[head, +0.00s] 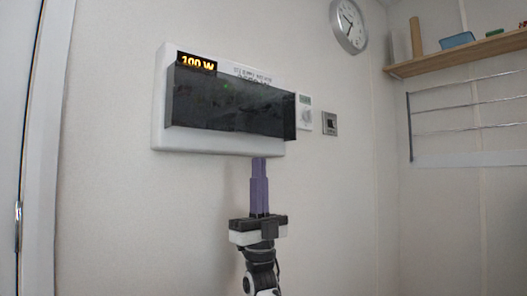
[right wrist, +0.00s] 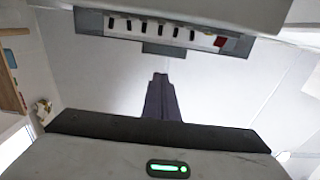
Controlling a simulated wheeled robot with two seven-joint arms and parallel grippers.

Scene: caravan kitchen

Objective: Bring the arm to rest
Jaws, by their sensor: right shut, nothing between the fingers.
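My right gripper (head: 259,161) points upward just below the white wall box, in front of the wall. Its purple fingers are together and hold nothing. In the right wrist view the closed fingers (right wrist: 160,76) point up towards the underside of the box, with a gap seeming to lie between; whether they touch it in the head view I cannot tell. My left gripper is in neither view.
The white wall box (head: 159,128) has a dark cover (head: 225,100) and a lit "100 W" display (head: 197,63). In the right wrist view it shows a row of dark switches and a red one (right wrist: 220,41). A thermostat (head: 306,115), wall switch (head: 330,124), clock (head: 348,24) and shelf (head: 460,52) are right.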

